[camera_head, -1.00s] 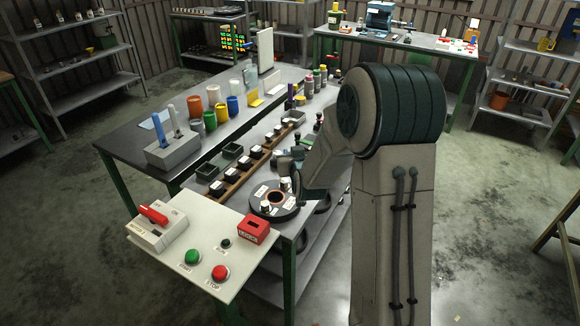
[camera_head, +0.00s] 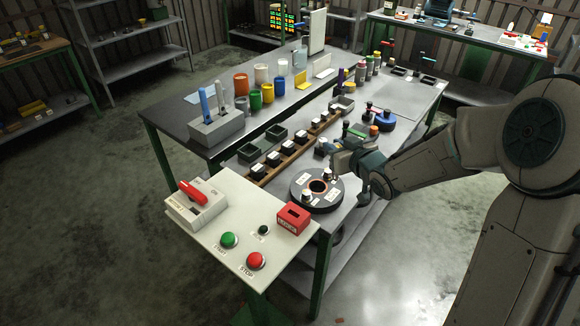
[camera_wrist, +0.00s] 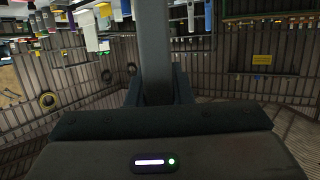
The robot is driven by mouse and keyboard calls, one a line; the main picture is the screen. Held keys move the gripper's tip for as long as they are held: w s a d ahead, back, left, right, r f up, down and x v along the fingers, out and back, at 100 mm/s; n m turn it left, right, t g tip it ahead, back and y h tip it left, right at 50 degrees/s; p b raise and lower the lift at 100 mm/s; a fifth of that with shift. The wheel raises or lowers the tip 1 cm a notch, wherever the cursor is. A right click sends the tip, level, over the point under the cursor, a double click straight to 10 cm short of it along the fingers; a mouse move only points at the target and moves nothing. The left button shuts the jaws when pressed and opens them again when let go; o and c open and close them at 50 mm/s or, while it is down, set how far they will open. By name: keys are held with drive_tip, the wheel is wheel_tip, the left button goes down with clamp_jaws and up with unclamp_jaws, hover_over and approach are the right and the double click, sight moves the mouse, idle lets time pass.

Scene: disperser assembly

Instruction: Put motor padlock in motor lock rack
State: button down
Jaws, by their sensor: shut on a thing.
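A red block lettered LOCK (camera_head: 292,217), apparently the motor lock rack, stands at the right corner of the white control panel in the head view. My gripper (camera_head: 333,152) is over the workbench, behind the round dark disc and beside the wooden rack. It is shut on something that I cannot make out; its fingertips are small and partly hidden. I cannot pick out the motor padlock for certain in either view. The wrist view shows a dark palm and a grey upright bar (camera_wrist: 155,45), with no clear view of the held thing.
The white panel (camera_head: 205,245) carries a motor switch with a red handle (camera_head: 193,192), a green button (camera_head: 229,240) and a red button (camera_head: 256,261). A round dark disc (camera_head: 303,203) and a wooden rack of dark-and-white blocks (camera_head: 257,171) lie near my gripper. Cups stand behind.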

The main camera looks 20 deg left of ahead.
drive_tip(key=s+a+n+g+y, duration=0.3)
drive_tip(key=s+a+n+g, duration=0.2)
drive_tip(key=s+a, duration=0.4)
drive_tip(key=shift+s+a+y+b, duration=0.25)
drive_tip(key=shift+a+y+b, duration=0.15)
drive_tip(key=shift+a, duration=0.05)
drive_tip(key=shift+d+f, duration=0.1)
drive_tip(key=shift+d, duration=0.05)
drive_tip(key=shift+f+b, duration=2.1)
drive_tip(key=shift+f, duration=0.8)
drive_tip(key=shift+f+b, duration=1.3)
drive_tip(key=shift+f, duration=0.85)
drive_tip(key=c, duration=1.2)
unclamp_jaws()
drive_tip(key=v, duration=1.3)
drive_tip(key=shift+d+r+p, duration=0.2)
drive_tip(key=shift+d+p, duration=0.2)
